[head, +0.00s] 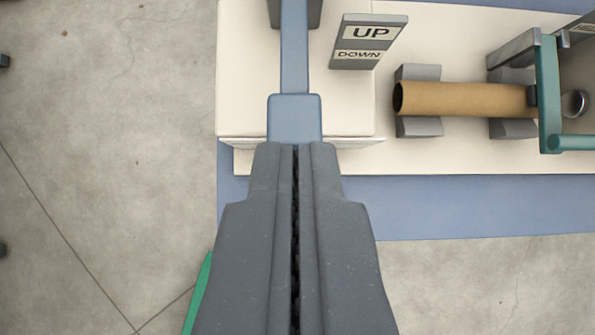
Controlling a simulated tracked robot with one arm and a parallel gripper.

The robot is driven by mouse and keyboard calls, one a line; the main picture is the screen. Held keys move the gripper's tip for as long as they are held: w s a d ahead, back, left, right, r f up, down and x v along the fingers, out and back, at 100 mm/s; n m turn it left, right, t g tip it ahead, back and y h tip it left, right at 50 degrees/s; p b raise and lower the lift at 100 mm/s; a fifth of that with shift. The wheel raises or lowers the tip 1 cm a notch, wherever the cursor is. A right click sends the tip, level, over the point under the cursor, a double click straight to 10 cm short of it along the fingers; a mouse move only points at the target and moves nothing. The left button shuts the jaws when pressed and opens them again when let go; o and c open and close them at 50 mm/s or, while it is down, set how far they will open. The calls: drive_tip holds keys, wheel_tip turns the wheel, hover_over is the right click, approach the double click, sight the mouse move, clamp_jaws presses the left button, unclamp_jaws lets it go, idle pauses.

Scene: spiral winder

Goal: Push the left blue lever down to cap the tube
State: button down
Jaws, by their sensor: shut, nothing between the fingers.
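The blue lever (294,48) runs from the top of the head view toward me and ends in a wider blue block (294,118). My gripper (294,150) is shut and empty, with its tips at the near edge of that block in the picture. I cannot tell whether they touch it. A brown cardboard tube (465,99) lies across grey cradle blocks to the right, with its open dark left end facing the lever. Any cap for the tube is not clearly visible.
An UP/DOWN sign (368,42) stands right of the lever on the cream machine bed (300,15). A green frame (548,90) crosses the tube's right end. A blue base strip (430,207) runs along the front. Concrete floor (90,150) is open at left.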

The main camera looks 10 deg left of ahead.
hover_over(297, 97)
drive_tip(key=s, duration=0.2)
drive_tip(key=f, duration=0.6)
drive_tip(key=shift+w+d+f, duration=0.1)
drive_tip(key=shift+d+f, duration=0.15)
drive_tip(key=shift+f, duration=0.1)
drive_tip(key=f, duration=0.3)
drive_tip(key=shift+s, duration=0.3)
drive_tip(key=shift+d+f, duration=0.1)
drive_tip(key=shift+f, duration=0.2)
